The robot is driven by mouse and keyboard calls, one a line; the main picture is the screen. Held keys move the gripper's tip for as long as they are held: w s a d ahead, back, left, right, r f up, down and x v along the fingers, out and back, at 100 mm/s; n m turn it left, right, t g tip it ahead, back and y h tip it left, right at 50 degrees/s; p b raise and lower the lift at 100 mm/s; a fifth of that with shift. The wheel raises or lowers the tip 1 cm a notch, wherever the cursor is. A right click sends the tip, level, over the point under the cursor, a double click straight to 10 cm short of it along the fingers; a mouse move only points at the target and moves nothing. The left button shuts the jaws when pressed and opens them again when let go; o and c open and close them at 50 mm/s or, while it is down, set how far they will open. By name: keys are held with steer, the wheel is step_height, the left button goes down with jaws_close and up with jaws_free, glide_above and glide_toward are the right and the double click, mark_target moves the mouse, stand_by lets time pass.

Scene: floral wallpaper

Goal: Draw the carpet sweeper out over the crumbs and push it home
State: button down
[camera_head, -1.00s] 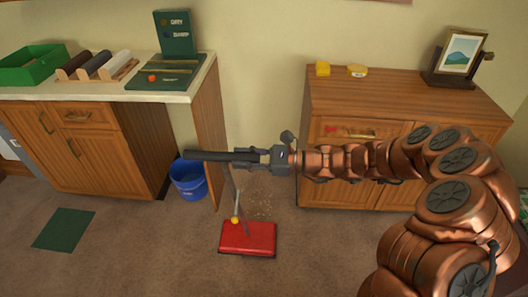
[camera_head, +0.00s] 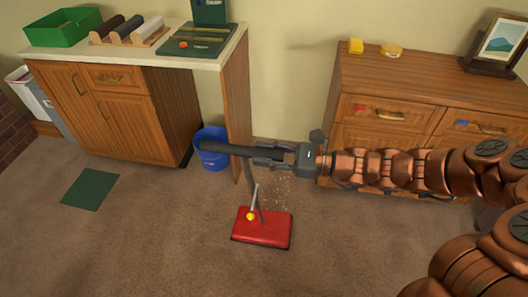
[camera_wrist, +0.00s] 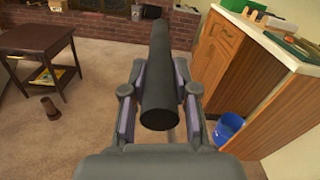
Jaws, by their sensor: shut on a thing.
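The carpet sweeper has a red head (camera_head: 262,228) flat on the brown carpet, with a yellow knob (camera_head: 250,216) and a thin grey stick on it. Its dark handle grip (camera_head: 228,149) lies roughly level above the head. My gripper (camera_head: 268,155) is shut around this grip. In the wrist view the dark grip (camera_wrist: 160,85) runs away from me between the two fingers (camera_wrist: 158,108). Pale crumbs (camera_head: 277,192) are scattered on the carpet just behind the red head, towards the dresser. The lower handle is partly hidden behind the head's stick.
A blue bucket (camera_head: 212,158) stands under the counter's right end panel (camera_head: 237,115). A wooden dresser (camera_head: 420,75) stands at the right, close to my arm. A green mat (camera_head: 90,189) lies at left. The front carpet is clear. The wrist view shows a small dark table (camera_wrist: 38,42).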

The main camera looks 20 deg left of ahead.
steer(key=c, duration=1.1)
jaws_free()
steer(key=shift+w+d+f, duration=0.1)
steer(key=shift+w+d, duration=0.1)
steer(key=shift+d, duration=0.05)
steer(key=shift+c, duration=0.2)
steer(key=shift+o, duration=1.3)
steer(key=shift+s+a, duration=0.1)
steer(key=v, duration=1.2)
steer(key=shift+s, duration=0.1)
